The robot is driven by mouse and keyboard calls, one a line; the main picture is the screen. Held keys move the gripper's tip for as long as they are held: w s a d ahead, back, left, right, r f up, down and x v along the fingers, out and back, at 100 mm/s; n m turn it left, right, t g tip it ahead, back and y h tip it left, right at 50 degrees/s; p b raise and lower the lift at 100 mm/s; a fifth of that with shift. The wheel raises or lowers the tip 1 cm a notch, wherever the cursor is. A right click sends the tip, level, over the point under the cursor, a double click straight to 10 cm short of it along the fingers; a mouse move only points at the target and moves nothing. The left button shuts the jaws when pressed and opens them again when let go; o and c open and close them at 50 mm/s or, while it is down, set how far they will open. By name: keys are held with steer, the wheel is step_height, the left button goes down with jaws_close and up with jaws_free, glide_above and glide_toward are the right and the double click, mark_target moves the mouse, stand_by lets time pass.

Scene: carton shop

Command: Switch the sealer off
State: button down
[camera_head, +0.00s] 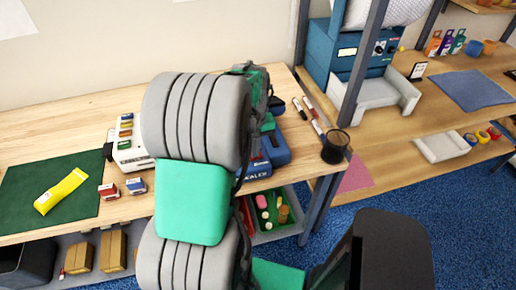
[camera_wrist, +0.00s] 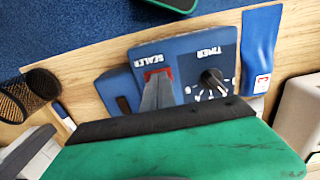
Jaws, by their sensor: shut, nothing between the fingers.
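The blue sealer (camera_head: 275,148) stands on the wooden bench, mostly hidden behind my arm in the head view. In the wrist view the sealer (camera_wrist: 182,48) shows a SEALER label above a red switch (camera_wrist: 148,72) and a black TIMER knob (camera_wrist: 212,80) to its right. My gripper (camera_wrist: 158,80) is shut and empty. Its fingertips are right over the red switch and hide most of it, so I cannot tell whether they touch it or which way the switch is set. My gripper is hidden in the head view.
A black mesh cup (camera_head: 335,147) stands at the bench's right end, with markers (camera_head: 308,112) beside it. A yellow tube (camera_head: 61,191) lies on a green mat (camera_head: 25,200) at the left. Small boxes (camera_head: 136,186) lie near my arm. A tray (camera_head: 287,222) sits below the bench top.

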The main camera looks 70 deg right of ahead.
steer(key=r+p, duration=0.4)
steer(key=r, duration=0.1)
steer(key=shift+w+a+r, duration=0.1)
steer(key=shift+w+r, duration=0.1)
steer(key=shift+w+r+b, duration=0.15)
steer(key=shift+r+b, duration=0.2)
steer(key=shift+b, duration=0.7)
step_height(320, 180, up, 8)
steer(key=b, duration=0.1)
glide_above(250, 157)
